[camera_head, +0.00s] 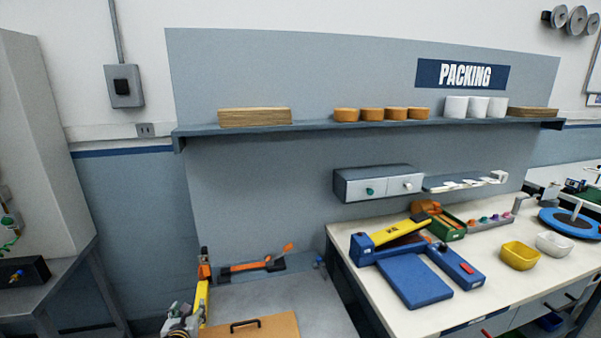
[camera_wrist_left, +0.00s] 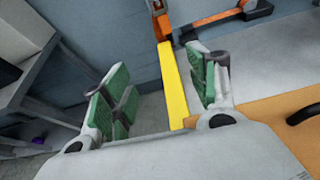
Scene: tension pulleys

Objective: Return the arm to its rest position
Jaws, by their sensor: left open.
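My left gripper (camera_wrist_left: 165,95) is open, with its two green-padded fingers spread wide and nothing held between them. In the head view, what appears to be this gripper (camera_head: 180,322) shows at the bottom edge, beside a yellow upright bar (camera_head: 201,300) with an orange top. In the left wrist view the yellow bar (camera_wrist_left: 175,88) lies beyond the gap between the fingers; I cannot tell how far off it is. My right gripper is out of view.
An orange-handled lever (camera_head: 255,266) lies at the back of the grey bench, behind a tan board (camera_head: 250,328) with a black handle. A blue press (camera_head: 415,277) and a yellow bowl (camera_head: 519,255) stand on the right-hand table. A grey cabinet (camera_head: 35,140) stands at left.

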